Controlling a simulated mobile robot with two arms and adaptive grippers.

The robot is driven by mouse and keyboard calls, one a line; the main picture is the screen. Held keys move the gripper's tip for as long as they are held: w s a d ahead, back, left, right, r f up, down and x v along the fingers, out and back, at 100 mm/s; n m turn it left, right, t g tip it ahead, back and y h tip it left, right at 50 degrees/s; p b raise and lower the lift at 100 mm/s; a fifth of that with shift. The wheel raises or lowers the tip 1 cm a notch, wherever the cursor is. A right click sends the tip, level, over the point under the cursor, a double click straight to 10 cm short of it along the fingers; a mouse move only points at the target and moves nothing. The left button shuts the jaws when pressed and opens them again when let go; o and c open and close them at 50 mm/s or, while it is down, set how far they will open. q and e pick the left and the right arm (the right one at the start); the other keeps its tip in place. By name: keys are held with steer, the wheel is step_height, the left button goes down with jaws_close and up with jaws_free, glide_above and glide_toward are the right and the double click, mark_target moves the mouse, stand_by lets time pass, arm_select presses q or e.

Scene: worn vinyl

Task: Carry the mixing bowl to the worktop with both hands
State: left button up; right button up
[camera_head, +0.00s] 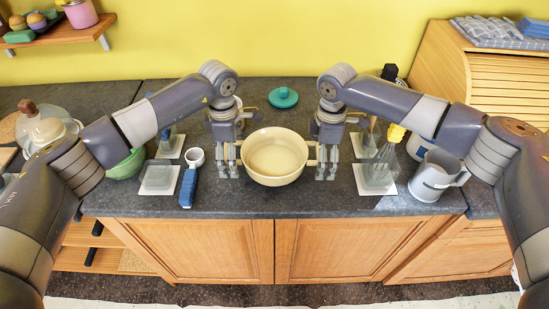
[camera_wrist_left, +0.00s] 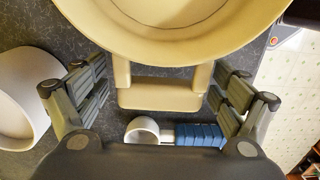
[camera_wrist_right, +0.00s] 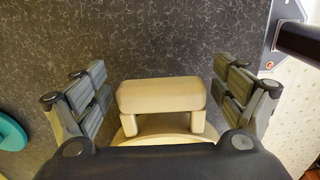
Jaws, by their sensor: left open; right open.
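The cream mixing bowl (camera_head: 274,157) stands upright on the dark speckled worktop (camera_head: 245,202), near its front edge, with a handle on each side. My left gripper (camera_head: 227,172) is open at the bowl's left side. In the left wrist view the left handle (camera_wrist_left: 160,97) lies between its spread fingers (camera_wrist_left: 160,100), with gaps on both sides. My right gripper (camera_head: 328,170) is open at the bowl's right side. In the right wrist view the right handle (camera_wrist_right: 161,94) lies between its fingers (camera_wrist_right: 160,95), not touching them. The bowl looks empty.
Right are a glass container on a white mat (camera_head: 376,179), a whisk (camera_head: 388,145) and a metal jug (camera_head: 437,176). A teal lid (camera_head: 283,97) lies behind.

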arm_select(q)
jaws_close()
arm_select(e)
jaws_close()
steer(key=shift+r, duration=0.1)
arm_select(q)
steer(key=shift+r, duration=0.15)
arm_select(e)
steer(key=shift+r, duration=0.1)
